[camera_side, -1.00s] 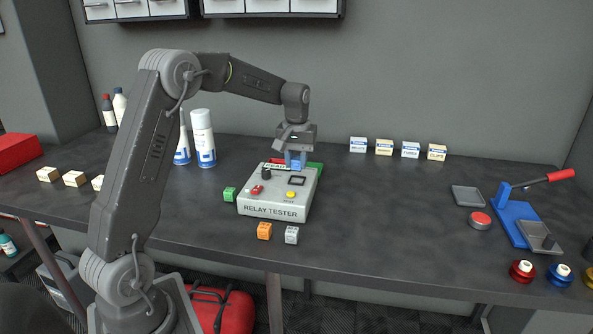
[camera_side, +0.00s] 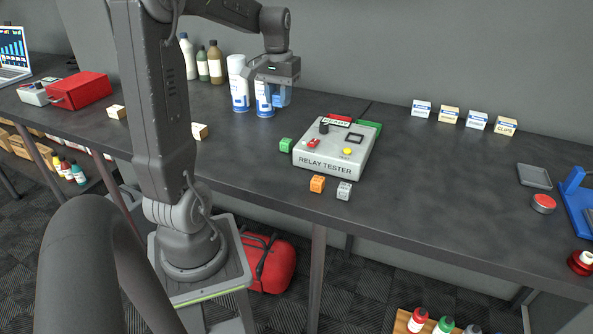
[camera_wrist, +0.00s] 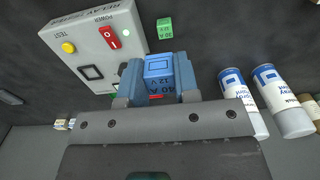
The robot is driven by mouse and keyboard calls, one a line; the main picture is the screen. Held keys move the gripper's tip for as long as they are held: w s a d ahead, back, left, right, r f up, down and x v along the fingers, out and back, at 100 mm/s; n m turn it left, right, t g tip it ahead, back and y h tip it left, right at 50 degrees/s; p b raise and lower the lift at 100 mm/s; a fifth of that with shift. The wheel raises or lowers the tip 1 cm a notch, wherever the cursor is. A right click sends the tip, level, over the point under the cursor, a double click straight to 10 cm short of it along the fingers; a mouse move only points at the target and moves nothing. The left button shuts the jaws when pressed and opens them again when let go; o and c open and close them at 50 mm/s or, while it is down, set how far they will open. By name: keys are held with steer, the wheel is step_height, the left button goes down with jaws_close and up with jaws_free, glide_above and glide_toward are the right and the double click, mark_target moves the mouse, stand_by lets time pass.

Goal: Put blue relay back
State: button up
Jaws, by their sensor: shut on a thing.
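The blue relay (camera_wrist: 159,72) is a small blue cube marked "40 A 12 V" in the wrist view. My gripper (camera_side: 278,98) is shut on the relay and holds it in the air, left of and above the grey relay tester (camera_side: 327,164). The tester has a red rocker switch (camera_side: 313,143), a yellow button (camera_side: 347,151), a black knob and a dark square window. A green relay (camera_side: 286,145) stands at the tester's left side. An orange relay (camera_side: 317,184) and a grey relay (camera_side: 344,190) stand in front of it.
Spray cans (camera_side: 238,84) stand just behind and left of my gripper, with bottles (camera_side: 216,62) further back. Several small labelled boxes (camera_side: 449,114) stand at the back right. A red button (camera_side: 543,203) and grey tray (camera_side: 534,176) are at the right. The table between is clear.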

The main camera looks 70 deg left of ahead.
steer(key=s+d+f, duration=0.2)
steer(key=s, duration=0.3)
steer(key=s+d+f, duration=0.2)
steer(key=s+d, duration=0.1)
steer(key=s, duration=0.2)
glide_above(292, 184)
step_height(292, 184, down, 7)
steer(key=shift+s+a, duration=0.1)
steer(key=shift+s, duration=0.05)
steer(key=shift+f, duration=2.1)
steer(key=shift+f, duration=0.1)
steer(key=o, duration=1)
steer(key=shift+c, duration=0.2)
